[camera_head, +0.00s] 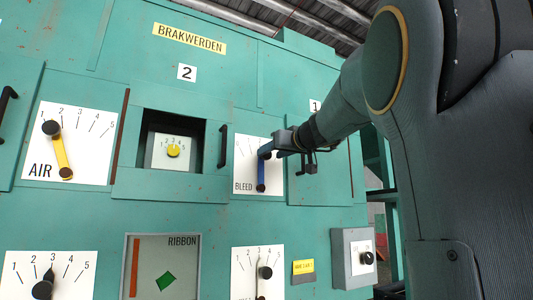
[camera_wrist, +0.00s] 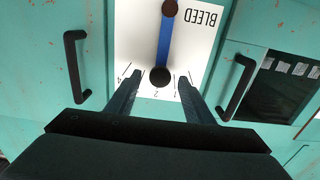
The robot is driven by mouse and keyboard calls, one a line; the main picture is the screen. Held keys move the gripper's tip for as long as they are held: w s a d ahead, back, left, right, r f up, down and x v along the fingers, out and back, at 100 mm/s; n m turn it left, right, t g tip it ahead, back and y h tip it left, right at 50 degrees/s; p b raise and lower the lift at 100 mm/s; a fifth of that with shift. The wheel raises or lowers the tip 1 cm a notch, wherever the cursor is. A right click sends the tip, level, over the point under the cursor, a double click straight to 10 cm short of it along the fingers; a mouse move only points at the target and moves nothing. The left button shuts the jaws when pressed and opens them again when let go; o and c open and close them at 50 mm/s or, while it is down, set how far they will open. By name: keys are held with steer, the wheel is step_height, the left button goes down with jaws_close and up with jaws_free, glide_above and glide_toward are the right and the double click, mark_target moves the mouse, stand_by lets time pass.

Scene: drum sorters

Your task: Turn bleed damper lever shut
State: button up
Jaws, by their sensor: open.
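The bleed damper lever is a blue bar (camera_head: 261,173) on a white plate marked BLEED (camera_head: 243,168). In the head view it stands nearly upright from its dark pivot, with its knob end beside my gripper (camera_head: 277,151). In the wrist view the plate is upside down; the blue bar (camera_wrist: 166,42) runs from the pivot to a black knob (camera_wrist: 160,76). My open gripper (camera_wrist: 160,98) has one finger on each side of the knob, with visible gaps. The scale shows 1, 2 and 4; the other figures are hidden.
A black handle (camera_wrist: 76,66) and another handle (camera_wrist: 238,87) flank the plate. A yellow AIR lever (camera_head: 62,155) is at the left. A recessed dial (camera_head: 173,151) sits between. Below are a RIBBON panel (camera_head: 188,241) and a grey switch box (camera_head: 352,245).

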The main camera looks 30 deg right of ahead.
mark_target(268, 155)
steer(key=shift+w+a+p, duration=0.1)
steer(key=shift+w+p, duration=0.9)
steer(key=shift+w, duration=1.35)
jaws_close()
